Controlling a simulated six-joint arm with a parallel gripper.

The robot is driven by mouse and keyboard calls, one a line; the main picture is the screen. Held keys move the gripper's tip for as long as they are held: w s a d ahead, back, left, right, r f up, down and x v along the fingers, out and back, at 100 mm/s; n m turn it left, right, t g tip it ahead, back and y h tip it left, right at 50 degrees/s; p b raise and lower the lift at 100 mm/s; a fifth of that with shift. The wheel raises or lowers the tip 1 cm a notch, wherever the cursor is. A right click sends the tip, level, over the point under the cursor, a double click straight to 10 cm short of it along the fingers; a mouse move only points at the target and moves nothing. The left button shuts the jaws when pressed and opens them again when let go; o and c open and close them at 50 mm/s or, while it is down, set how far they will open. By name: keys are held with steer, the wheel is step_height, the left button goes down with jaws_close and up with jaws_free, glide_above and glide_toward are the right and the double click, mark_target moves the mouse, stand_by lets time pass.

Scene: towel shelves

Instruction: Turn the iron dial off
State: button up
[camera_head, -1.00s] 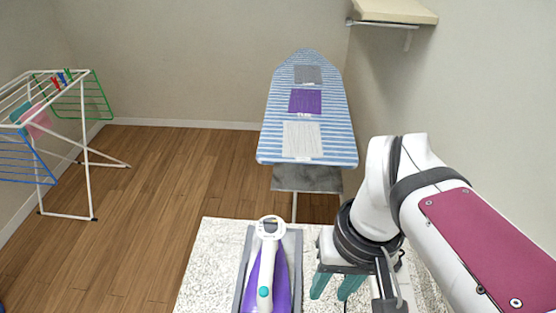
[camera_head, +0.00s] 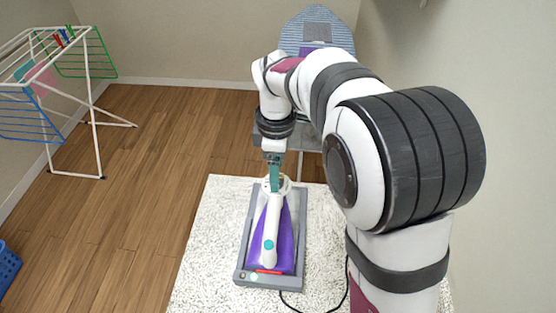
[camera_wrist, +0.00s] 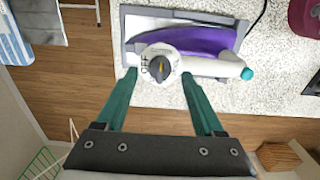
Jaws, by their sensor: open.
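The purple and white iron (camera_head: 284,243) lies in a grey tray-like stand (camera_head: 243,277) on a white speckled top. Its round white dial (camera_wrist: 147,80) is at the far end of the handle, with a dark knob (camera_wrist: 158,66) bearing an orange mark. The word OFF is printed on the dial's left side in the wrist view. The knob stands roughly up and down in that picture, not clearly at OFF. My gripper (camera_wrist: 159,77) is open, its teal fingertips on either side of the dial; contact cannot be told. In the head view my gripper (camera_head: 275,187) partly hides the dial.
A striped ironing board (camera_head: 312,17) stands behind, partly hidden by my arm. A drying rack (camera_head: 92,105) is at the left and a blue basket (camera_head: 8,266) at the lower left. A dark cord (camera_head: 322,310) runs from the stand. The speckled top (camera_head: 205,255) is clear left of the stand.

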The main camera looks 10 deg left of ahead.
steer(key=shift+f, duration=0.8)
steer(key=shift+c, duration=0.3)
jaws_close()
